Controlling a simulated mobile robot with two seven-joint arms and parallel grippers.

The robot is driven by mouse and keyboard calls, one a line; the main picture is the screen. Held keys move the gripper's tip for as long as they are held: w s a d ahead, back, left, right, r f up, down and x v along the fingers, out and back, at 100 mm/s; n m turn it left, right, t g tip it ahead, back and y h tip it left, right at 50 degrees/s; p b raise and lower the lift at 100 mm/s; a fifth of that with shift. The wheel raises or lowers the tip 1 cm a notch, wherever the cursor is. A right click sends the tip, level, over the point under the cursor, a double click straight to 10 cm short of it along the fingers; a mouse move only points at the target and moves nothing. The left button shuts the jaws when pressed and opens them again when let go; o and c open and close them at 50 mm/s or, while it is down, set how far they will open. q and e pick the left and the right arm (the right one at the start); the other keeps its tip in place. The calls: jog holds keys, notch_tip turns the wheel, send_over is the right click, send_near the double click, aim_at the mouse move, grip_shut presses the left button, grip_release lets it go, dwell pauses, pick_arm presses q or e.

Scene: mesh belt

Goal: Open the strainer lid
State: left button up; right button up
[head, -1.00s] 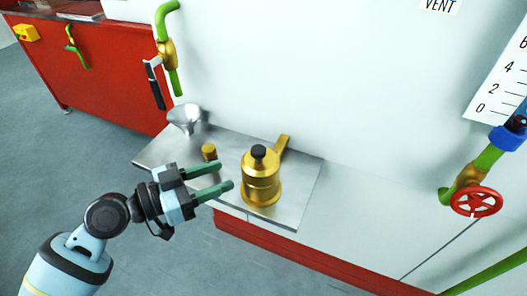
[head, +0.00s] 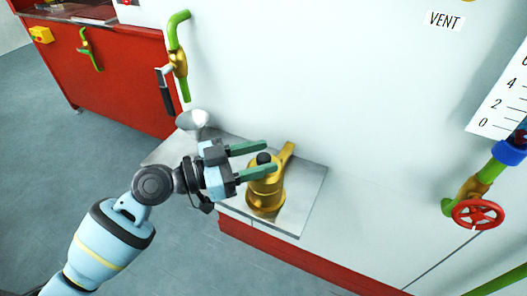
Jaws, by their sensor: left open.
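The brass strainer (head: 266,198) stands upright on a metal shelf, with a slanted brass arm at its upper right. Its lid has a black knob (head: 264,158) on top, and the lid looks closed. My left gripper (head: 270,156) is open, with its two green fingers pointing right. In the picture the fingers lie on either side of the black knob, and the nearer finger covers part of the strainer's top. I cannot tell whether they touch it. My right gripper is not in view.
The metal shelf (head: 305,205) has free room right of the strainer. A metal funnel (head: 192,121) stands at its back left. A green pipe with a brass valve (head: 179,63) runs on the white wall behind. A red handwheel (head: 478,214) is at far right.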

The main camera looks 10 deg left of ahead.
pick_arm(q)
jog(key=shift+w+d, duration=0.3)
jog(key=shift+d, duration=0.3)
grip_shut()
